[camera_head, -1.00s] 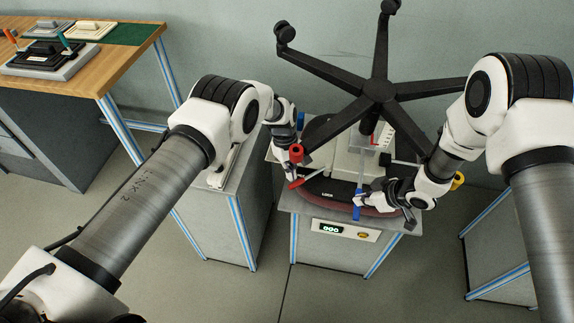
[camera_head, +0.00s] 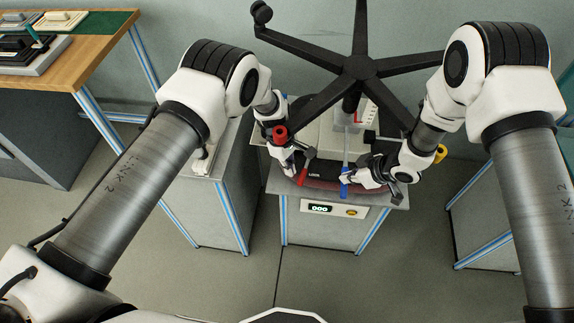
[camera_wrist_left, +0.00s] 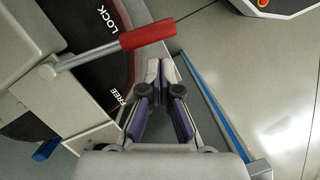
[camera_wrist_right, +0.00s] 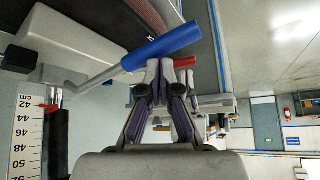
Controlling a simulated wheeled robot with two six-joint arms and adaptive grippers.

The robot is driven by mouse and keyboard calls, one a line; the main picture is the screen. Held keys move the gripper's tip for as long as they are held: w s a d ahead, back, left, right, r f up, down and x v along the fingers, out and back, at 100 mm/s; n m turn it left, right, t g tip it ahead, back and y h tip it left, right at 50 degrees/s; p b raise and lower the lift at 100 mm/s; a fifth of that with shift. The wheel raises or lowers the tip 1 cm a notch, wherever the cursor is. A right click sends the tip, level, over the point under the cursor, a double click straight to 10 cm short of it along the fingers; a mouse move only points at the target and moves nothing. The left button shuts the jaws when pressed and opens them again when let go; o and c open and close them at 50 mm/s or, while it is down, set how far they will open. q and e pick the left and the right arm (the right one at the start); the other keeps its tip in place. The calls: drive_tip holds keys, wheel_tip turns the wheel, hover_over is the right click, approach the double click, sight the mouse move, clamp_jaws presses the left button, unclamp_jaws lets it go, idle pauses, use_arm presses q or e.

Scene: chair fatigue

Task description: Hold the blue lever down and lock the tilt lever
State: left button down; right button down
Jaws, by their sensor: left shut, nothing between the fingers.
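The tilt lever, a grey rod with a red grip (camera_wrist_left: 148,34), lies between the LOCK and FREE labels in the left wrist view, nearer LOCK. My left gripper (camera_wrist_left: 161,66) is shut and empty. Its tips are beside the red grip; contact cannot be told. The blue lever, a grey rod with a blue grip (camera_wrist_right: 162,46), runs across in front of my right gripper (camera_wrist_right: 160,66). The right fingers look closed together, tips at the edge of the blue grip, not around it. In the head view the left gripper (camera_head: 290,168) and right gripper (camera_head: 352,180) flank the chair mechanism.
The upturned chair base (camera_head: 360,68) with its black star legs rises behind the levers, close to both arms. A stand with a display panel (camera_head: 334,208) carries it. A wooden table (camera_head: 90,70) stands at the far left. The floor in front is clear.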

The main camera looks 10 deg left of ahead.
idle(0.3)
